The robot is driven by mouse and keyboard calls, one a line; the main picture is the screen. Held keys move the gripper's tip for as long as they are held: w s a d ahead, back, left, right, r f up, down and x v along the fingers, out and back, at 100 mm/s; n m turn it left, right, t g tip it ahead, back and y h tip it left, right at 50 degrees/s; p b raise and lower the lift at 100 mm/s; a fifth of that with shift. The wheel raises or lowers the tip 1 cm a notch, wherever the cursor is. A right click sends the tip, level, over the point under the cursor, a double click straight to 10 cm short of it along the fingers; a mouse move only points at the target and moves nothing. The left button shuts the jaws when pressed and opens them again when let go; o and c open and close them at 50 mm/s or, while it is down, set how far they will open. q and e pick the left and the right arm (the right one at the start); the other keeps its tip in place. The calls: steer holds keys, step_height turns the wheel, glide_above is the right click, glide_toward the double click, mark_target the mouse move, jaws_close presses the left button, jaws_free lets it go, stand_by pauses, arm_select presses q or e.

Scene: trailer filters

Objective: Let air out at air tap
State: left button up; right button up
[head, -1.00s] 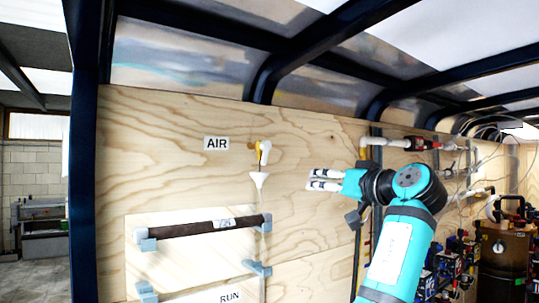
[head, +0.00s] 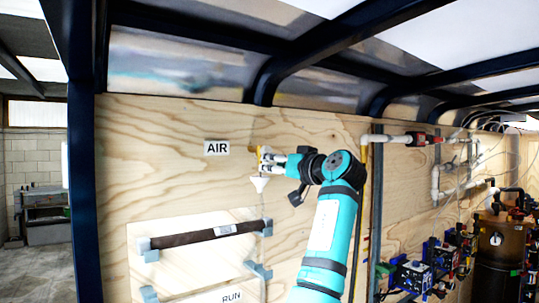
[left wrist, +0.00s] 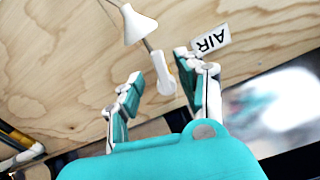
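The air tap (head: 266,150) is on the plywood wall, right of the AIR label (head: 217,148). It has a yellowish body and a white handle, partly hidden by my gripper in the head view. A white funnel (head: 260,184) hangs below it and also shows in the left wrist view (left wrist: 138,24). My left gripper (head: 273,160) is at the tap from the right. In the left wrist view its fingers (left wrist: 158,68) are apart, with the white tap handle (left wrist: 163,78) between them; I see a gap on both sides. My right gripper is not in view.
Below the tap, a dark cylinder (head: 195,237) rests on grey brackets (head: 149,249) on a panel. White pipework (head: 390,139) with a red fitting runs on the wall at right. A brown tank (head: 497,250) stands at far right.

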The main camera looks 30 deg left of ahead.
arm_select(q)
steer(key=shift+p+x, duration=0.45)
steer(key=shift+x, duration=1.05)
steer(key=shift+d, duration=0.1)
steer(key=shift+c, duration=0.3)
jaws_close()
